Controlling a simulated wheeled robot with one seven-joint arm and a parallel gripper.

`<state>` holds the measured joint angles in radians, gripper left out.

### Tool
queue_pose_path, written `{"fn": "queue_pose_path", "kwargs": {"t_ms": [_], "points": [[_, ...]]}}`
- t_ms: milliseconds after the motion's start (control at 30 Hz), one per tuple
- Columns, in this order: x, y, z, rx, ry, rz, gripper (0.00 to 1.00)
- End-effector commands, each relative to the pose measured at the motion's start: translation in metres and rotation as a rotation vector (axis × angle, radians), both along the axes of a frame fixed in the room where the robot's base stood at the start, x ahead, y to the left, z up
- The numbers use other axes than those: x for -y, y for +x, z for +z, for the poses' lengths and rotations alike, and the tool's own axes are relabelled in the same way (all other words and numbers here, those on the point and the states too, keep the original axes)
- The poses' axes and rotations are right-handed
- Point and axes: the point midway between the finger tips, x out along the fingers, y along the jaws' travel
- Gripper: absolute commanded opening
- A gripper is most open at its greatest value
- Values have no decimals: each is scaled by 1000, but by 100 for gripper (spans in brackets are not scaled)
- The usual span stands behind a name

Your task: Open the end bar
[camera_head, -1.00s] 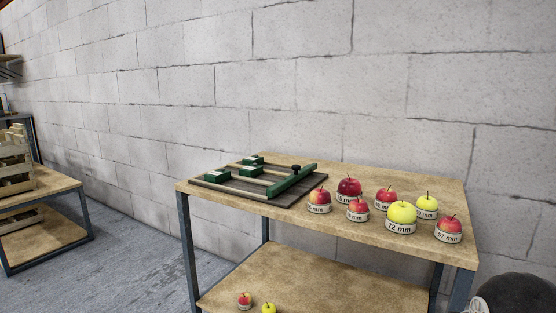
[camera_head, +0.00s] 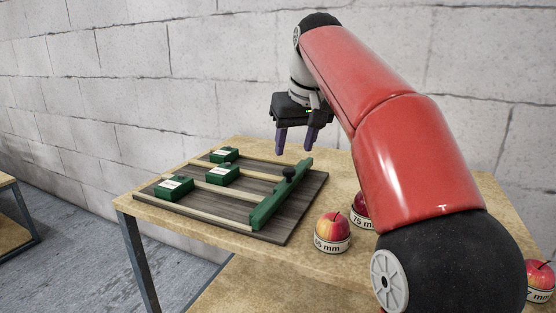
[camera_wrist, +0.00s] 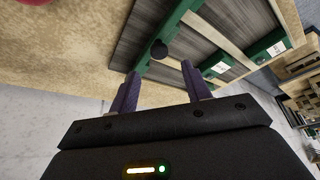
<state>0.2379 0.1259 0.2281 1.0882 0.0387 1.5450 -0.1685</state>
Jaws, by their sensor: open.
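The green end bar (camera_head: 283,195) lies across the right end of a dark wooden board (camera_head: 305,205) with pale rails. A black knob (camera_head: 289,174) stands on the bar. Three green blocks with white labels, one of them the front block (camera_head: 174,187), sit on the rails left of the bar. My gripper (camera_head: 294,150) is open and empty, above and behind the knob, fingers pointing down. In the wrist view the knob (camera_wrist: 158,49) and bar (camera_wrist: 165,35) show beyond my two purple fingers (camera_wrist: 158,80), apart from them.
The board lies on a wooden table (camera_head: 140,197) before a block wall. A red-yellow apple (camera_head: 333,226) on a labelled ring stands right of the board. Another apple (camera_head: 361,204) is partly behind my arm, and one (camera_head: 541,277) shows at the right edge. Another table (camera_head: 10,230) is at left.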

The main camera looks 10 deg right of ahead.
Motion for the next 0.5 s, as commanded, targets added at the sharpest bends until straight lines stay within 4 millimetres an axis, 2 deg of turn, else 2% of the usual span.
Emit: {"fn": "queue_pose_path", "kwargs": {"t_ms": [33,200,333,500], "points": [[0,3,-11,-2,0,0,48],[-2,13,-37,-2,0,0,48],[-3,19,-51,0,-1,-1,48],[-4,23,-59,1,0,-1,48]]}}
